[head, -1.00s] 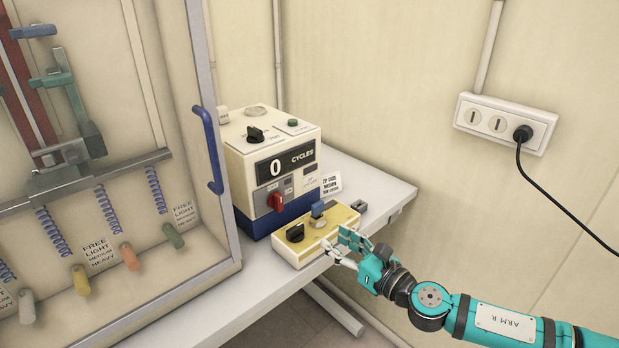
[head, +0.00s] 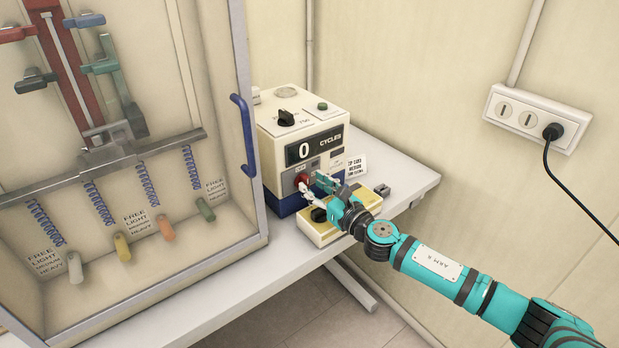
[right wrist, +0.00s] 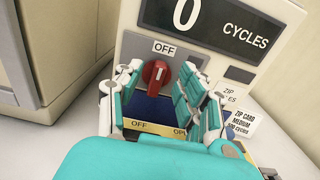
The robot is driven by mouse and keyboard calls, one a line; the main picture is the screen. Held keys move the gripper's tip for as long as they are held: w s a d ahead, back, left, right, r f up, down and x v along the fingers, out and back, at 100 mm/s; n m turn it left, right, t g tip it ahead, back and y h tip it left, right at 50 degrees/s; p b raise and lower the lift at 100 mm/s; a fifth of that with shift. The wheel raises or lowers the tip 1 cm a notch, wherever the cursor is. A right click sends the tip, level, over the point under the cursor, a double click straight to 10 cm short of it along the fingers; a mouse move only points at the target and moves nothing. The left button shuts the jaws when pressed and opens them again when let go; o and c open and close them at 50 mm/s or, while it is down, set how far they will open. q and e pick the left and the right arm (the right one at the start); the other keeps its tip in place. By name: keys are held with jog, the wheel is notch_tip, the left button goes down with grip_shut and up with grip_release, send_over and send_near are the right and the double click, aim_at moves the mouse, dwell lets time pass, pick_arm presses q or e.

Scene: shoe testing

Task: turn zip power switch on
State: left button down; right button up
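The red power switch (right wrist: 156,73) is on the front of the cream and blue cycle counter box (head: 301,130), below the display reading 0 CYCLES. An OFF label (right wrist: 164,48) shows above the knob in the right wrist view. My right gripper (head: 313,184) is at the switch, above the yellow control box (head: 321,232). Its fingers (right wrist: 160,88) are open, one on each side of the red knob, and contact is not clear. In the head view the fingers partly cover the switch. My left gripper is not in view.
The yellow-topped box with a black knob stands in front of the counter box, under my right arm. A framed testing cabinet with a blue handle (head: 244,135) stands at left. A zip card (head: 356,166) stands at right. A wall socket (head: 537,118) holds a black plug.

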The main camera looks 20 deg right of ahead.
jog(key=shift+x, duration=1.15)
grip_shut()
